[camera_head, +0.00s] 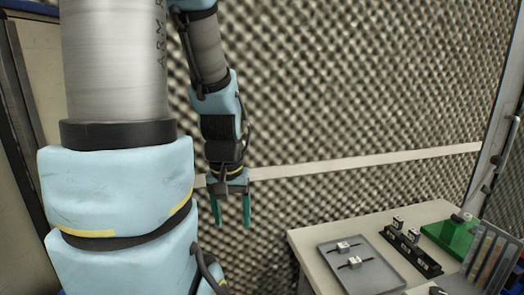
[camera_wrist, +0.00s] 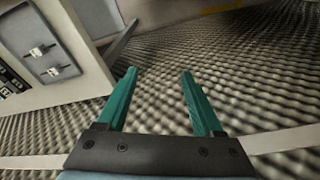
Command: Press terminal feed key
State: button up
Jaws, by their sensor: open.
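My gripper (camera_head: 234,210) is open and empty, with two green fingers pointing down in front of the foam wall, left of the table and apart from it. The fingers also show in the wrist view (camera_wrist: 158,85), with nothing between them. On the table (camera_head: 310,236) a grey tray (camera_head: 377,279) holds two small white pieces with dark bars. Right of it, a black block (camera_head: 412,252) with white markings carries small white-topped parts. It shows partly in the wrist view (camera_wrist: 8,82) at the left edge. I cannot tell which item is the terminal feed key.
A green box (camera_head: 452,236) stands at the back right of the table. A grey slotted rack (camera_head: 489,262) is at its right edge. Foam wall (camera_head: 330,100) with a pale strip runs behind. A door handle (camera_head: 499,150) is at far right.

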grip_shut()
dwell(0.3)
dwell(1.0)
